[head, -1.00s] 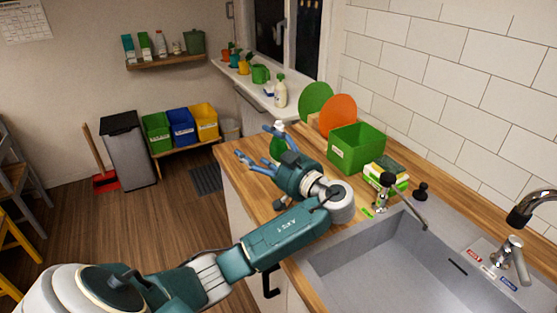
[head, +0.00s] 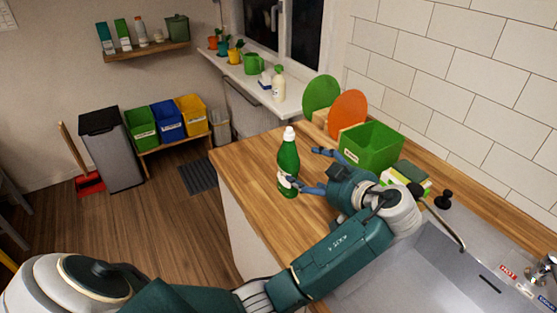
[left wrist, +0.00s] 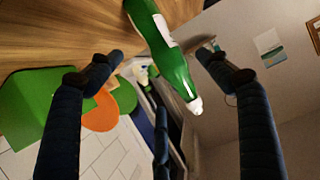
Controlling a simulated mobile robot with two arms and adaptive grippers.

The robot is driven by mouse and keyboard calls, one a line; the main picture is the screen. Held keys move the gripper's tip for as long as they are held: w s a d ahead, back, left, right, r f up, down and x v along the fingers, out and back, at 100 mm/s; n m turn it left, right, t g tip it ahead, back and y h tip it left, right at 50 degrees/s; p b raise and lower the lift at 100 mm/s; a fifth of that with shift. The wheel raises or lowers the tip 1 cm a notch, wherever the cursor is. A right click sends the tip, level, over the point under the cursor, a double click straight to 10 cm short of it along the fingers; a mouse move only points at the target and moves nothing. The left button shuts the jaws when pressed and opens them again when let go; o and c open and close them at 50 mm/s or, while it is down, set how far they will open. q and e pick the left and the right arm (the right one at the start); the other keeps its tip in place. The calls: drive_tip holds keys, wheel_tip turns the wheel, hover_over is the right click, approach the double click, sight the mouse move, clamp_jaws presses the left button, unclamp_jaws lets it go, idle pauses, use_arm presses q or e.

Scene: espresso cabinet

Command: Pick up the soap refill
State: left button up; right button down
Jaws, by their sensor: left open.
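A green bottle with a white cap and white label, which looks like the soap refill (head: 288,158), stands upright on the wooden counter. My left gripper (head: 304,168) is open just to its right, with its blue fingers pointing toward it. One finger overlaps the bottle's lower part in the head view; contact cannot be told. In the left wrist view the bottle (left wrist: 172,55) shows tilted between the open fingers of the gripper (left wrist: 160,62). My right gripper is not in view.
A green box (head: 371,147) and green and orange discs (head: 347,112) stand behind the gripper. A sponge pack (head: 405,178) and the sink (head: 445,260) lie to the right. A white pump bottle (head: 278,84) stands on the windowsill. The counter left of the bottle is clear.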

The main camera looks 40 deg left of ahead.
sight(293, 163)
use_arm(q)
drive_tip(key=p+x, duration=0.1)
drive_tip(key=x, duration=0.2)
drive_tip(key=p+x, duration=0.1)
drive_tip(key=x, duration=0.2)
drive_tip(key=p+x, duration=0.2)
drive_tip(key=x, duration=0.1)
drive_tip(key=shift+s+a+r, duration=0.15)
drive_tip(key=shift+a+r, duration=0.05)
drive_tip(key=shift+r, duration=0.1)
drive_tip(key=shift+w+a+f, duration=0.25)
drive_tip(key=shift+a+f, duration=0.15)
drive_tip(key=shift+a, duration=0.05)
drive_tip(key=shift+d, duration=0.1)
drive_tip(key=c, duration=0.7)
drive_tip(key=shift+r, duration=0.15)
drive_tip(key=c, duration=1.2)
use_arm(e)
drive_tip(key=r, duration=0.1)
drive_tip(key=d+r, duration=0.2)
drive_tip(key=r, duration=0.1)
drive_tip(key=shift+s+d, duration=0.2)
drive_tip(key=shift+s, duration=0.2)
